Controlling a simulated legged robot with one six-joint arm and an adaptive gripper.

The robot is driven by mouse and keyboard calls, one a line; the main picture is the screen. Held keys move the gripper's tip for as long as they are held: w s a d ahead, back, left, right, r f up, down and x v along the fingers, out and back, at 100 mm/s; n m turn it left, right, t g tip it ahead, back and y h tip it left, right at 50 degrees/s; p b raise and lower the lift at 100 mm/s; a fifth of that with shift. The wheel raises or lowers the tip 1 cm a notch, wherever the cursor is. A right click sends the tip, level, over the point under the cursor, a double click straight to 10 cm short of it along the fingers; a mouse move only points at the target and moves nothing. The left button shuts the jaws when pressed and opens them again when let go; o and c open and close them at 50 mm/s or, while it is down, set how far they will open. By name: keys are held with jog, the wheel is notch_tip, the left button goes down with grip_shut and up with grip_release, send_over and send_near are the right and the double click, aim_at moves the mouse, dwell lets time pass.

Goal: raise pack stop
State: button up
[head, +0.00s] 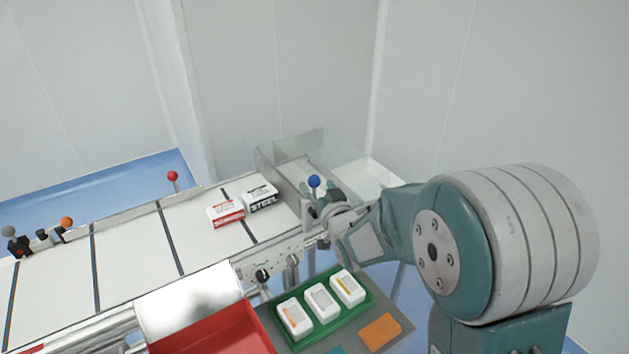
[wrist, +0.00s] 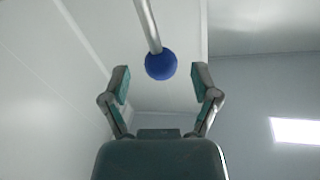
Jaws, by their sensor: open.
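A blue ball knob (head: 314,181) stands on a short stem beside the right end of the conveyor, just by my gripper. In the wrist view the blue knob (wrist: 161,65) sits on a grey metal rod, centred between and slightly past my open fingertips. My gripper (wrist: 160,84) is open and empty, with a finger on either side of the knob's line and no visible contact. In the head view my gripper (head: 328,202) is partly hidden by its own wrist. I cannot tell from the label which part is the pack stop; a clear panel (head: 290,172) stands near the knob.
A red-and-white box (head: 226,211) and a black-and-white STEEL box (head: 261,197) sit on the conveyor (head: 130,245) left of the panel. A green tray (head: 325,329) holds white packs in front. A red bin (head: 215,335), red knob (head: 172,175) and orange knob (head: 66,222) are leftward.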

jog(key=shift+x, duration=1.25)
jog(key=shift+c, duration=0.3)
jog(key=shift+s, duration=0.1)
grip_shut()
